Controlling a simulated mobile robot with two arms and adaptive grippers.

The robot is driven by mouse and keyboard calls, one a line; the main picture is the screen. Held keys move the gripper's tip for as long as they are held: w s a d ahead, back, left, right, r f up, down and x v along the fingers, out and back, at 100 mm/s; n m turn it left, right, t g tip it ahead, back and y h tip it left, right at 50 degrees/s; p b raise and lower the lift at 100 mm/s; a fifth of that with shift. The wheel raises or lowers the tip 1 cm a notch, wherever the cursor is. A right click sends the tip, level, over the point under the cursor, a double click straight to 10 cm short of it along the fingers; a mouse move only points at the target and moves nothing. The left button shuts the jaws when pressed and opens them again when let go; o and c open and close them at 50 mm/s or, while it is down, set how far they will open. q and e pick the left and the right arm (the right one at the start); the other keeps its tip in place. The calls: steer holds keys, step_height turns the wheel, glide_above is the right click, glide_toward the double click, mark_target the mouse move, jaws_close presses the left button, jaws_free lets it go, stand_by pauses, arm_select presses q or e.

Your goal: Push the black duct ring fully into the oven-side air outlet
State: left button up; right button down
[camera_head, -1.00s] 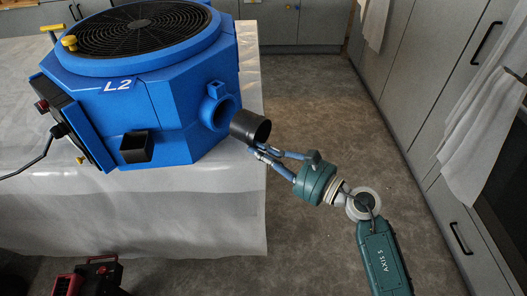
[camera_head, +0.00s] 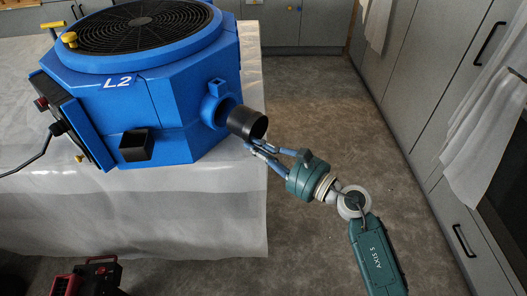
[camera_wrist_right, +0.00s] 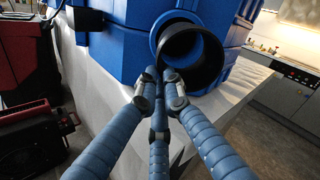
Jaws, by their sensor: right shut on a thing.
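The black duct ring (camera_head: 247,122) is at the mouth of the blue round air outlet (camera_head: 214,103) on the right side of the blue machine (camera_head: 150,95). In the right wrist view the ring (camera_wrist_right: 214,58) overlaps the blue outlet (camera_wrist_right: 161,31) and sits off to its right; whether it touches or enters the outlet is hidden. My right gripper (camera_head: 253,149) is shut on the lower edge of the ring. Its fingers (camera_wrist_right: 162,82) meet at the ring's wall in the right wrist view. My left gripper is not in view.
The machine stands on a table with a white sheet (camera_head: 215,215) hanging over its edge. Grey cabinets (camera_head: 430,80) with hanging cloths line the right side. A red and black device (camera_head: 90,279) is at the lower left. The floor between table and cabinets is clear.

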mark_target(231, 131)
steer(key=shift+x, duration=1.35)
steer(key=shift+b, duration=0.5)
stand_by(0.6)
steer(key=shift+b+x, duration=0.35)
steer(key=shift+x, duration=2.4)
steer(key=c, duration=1.8)
jaws_free()
steer(key=shift+s+d, duration=0.15)
steer(key=v, duration=1.1)
steer(key=shift+s+d, duration=0.25)
